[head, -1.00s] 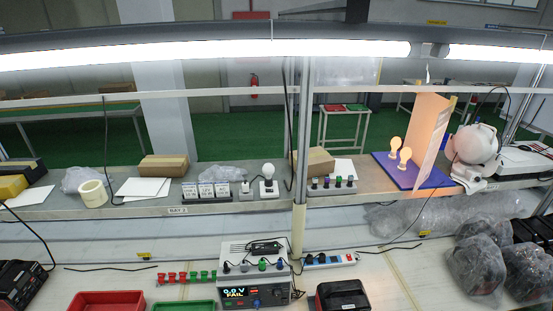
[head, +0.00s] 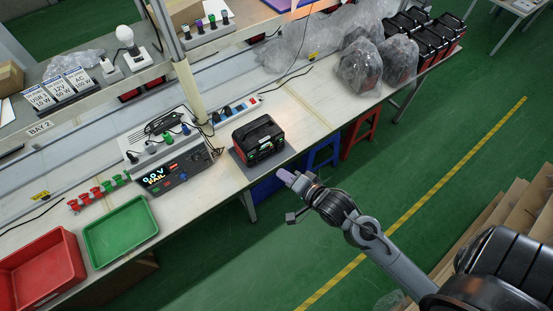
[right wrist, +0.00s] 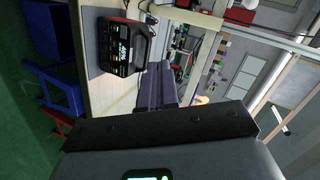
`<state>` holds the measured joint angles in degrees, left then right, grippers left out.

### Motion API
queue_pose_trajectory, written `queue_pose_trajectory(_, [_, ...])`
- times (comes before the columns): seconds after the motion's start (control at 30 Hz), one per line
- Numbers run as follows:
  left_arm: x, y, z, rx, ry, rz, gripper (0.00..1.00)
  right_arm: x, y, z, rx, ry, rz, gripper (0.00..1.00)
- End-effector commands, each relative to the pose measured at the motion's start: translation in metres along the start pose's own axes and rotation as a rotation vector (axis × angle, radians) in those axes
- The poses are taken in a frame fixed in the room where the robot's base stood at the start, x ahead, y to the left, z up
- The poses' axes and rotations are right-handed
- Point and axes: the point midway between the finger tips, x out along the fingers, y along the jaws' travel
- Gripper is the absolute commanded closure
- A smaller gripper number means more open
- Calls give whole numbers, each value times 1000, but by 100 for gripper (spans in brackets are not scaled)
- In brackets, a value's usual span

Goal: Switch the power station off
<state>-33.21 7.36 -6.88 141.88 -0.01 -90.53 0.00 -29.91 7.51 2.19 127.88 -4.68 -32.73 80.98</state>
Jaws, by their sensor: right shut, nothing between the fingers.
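The power station (head: 258,140) is a black and red box with a carry handle. It stands upright on a dark grey mat (head: 282,157) near the front edge of the bench. In the right wrist view the power station (right wrist: 122,46) shows a lit display on its front panel. My right gripper (head: 286,175) is shut and empty, in front of the bench edge and apart from the power station. Its fingers also show in the right wrist view (right wrist: 156,84). My left gripper is not in view.
A tester (head: 172,166) reading "0.0 V FAIL" stands left of the power station. A power strip (head: 236,110) lies behind it. Green (head: 120,232) and red (head: 42,270) trays are at the left. Bagged units (head: 360,66) sit to the right. Blue and red stools stand below the bench.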

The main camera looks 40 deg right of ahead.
Motion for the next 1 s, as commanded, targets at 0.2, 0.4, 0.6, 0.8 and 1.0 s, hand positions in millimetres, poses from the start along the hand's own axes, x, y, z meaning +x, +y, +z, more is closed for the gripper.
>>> queue_pose_trajectory(0.2, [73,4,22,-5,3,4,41,48,56,-13,193,55,-152,100])
queue_pose_trajectory(0.4, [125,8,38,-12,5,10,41,80,97,-26,302,83,-261,100])
queue_pose_trajectory(0.6, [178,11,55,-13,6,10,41,109,140,-37,352,109,-337,100])
queue_pose_trajectory(0.8, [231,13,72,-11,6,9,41,138,187,-47,347,144,-370,100])
queue_pose_trajectory(1.0, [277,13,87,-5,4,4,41,163,227,-54,343,178,-379,100])
